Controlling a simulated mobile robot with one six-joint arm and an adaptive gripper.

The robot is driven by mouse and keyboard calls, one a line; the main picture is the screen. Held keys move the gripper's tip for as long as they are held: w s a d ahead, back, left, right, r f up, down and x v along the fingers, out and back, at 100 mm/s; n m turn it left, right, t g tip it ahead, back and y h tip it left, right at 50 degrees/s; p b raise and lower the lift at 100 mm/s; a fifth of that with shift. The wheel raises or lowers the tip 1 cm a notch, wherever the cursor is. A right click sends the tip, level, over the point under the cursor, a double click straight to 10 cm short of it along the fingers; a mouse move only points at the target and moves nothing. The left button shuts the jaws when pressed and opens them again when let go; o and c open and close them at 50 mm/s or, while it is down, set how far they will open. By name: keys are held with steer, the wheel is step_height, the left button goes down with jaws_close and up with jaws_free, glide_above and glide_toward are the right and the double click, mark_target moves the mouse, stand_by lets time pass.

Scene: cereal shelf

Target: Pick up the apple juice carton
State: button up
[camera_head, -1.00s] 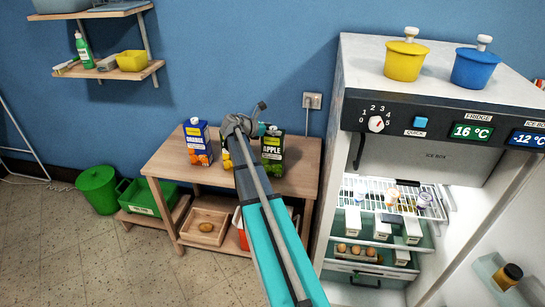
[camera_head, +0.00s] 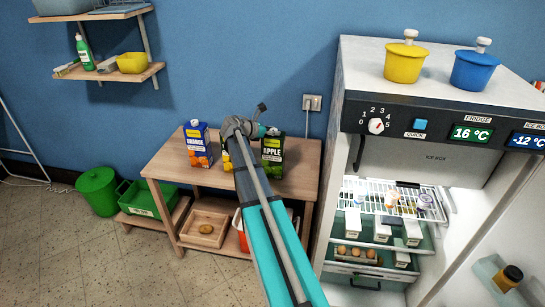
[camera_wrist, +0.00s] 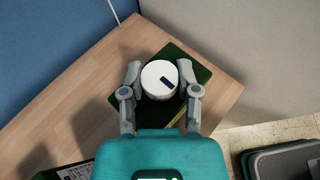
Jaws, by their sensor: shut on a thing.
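The apple juice carton (camera_head: 272,157) is dark, with a green "APPLE" label. It stands on the right part of the wooden table. In the wrist view, a dark green carton top (camera_wrist: 190,62) with a round white cap (camera_wrist: 159,79) lies below my gripper (camera_wrist: 160,82). The two fingers are shut on the cap, one on each side. In the head view my arm covers the area left of the carton, and the fingers are hard to make out.
A blue orange juice carton (camera_head: 197,145) stands to the left on the table (camera_head: 170,162). A yellow item (camera_head: 227,161) is partly hidden by my arm. A dark green item with a white label (camera_wrist: 68,172) is at the wrist view's lower left. The open fridge is on the right.

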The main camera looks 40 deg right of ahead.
steer(key=shift+r+p, duration=0.15)
steer(key=shift+p, duration=0.15)
jaws_close()
step_height(320, 180, up, 3)
steer(key=p, duration=0.2)
steer(key=shift+p, duration=0.4)
steer(key=s+a+r+p, duration=0.2)
steer(key=s+r+p, duration=0.3)
steer(key=s, duration=0.1)
steer(key=s+a+r+p, duration=0.2)
steer(key=s+r+p, duration=0.2)
steer(key=s, duration=0.3)
steer(key=shift+a+r+p, duration=0.3)
steer(key=shift+r+p, duration=0.05)
steer(key=shift+s, duration=0.1)
steer(key=shift+f, duration=0.1)
